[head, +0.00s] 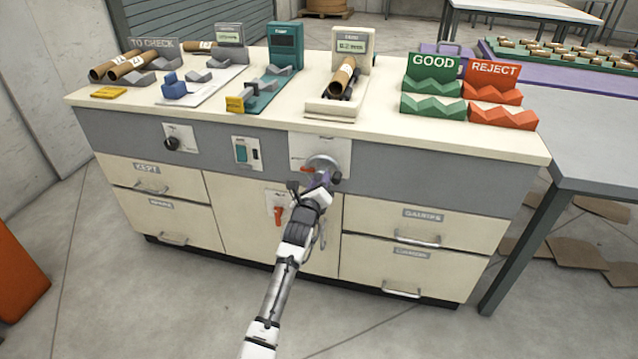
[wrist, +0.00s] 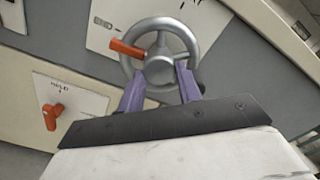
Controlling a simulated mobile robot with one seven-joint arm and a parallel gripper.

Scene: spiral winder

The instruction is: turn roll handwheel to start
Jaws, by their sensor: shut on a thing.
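The roll handwheel (head: 320,163) is a grey spoked wheel on a white plate at the front of the workbench. In the wrist view the handwheel (wrist: 183,36) shows its rim, spokes and an orange handle (wrist: 127,47) pointing to the left. My gripper (head: 322,187) is at the lower part of the wheel. In the wrist view the purple fingers of my gripper (wrist: 160,80) reach the lower wheel near its hub and are shut on it. The fingertips' exact contact is partly hidden.
An orange lever (head: 279,213) sits on a plate to the lower left; it also shows in the wrist view (wrist: 52,116). A black knob (head: 172,143) and a green switch (head: 241,152) are further left. Drawers with metal handles flank the wheel. Cardboard tubes and a roll cradle stand on top.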

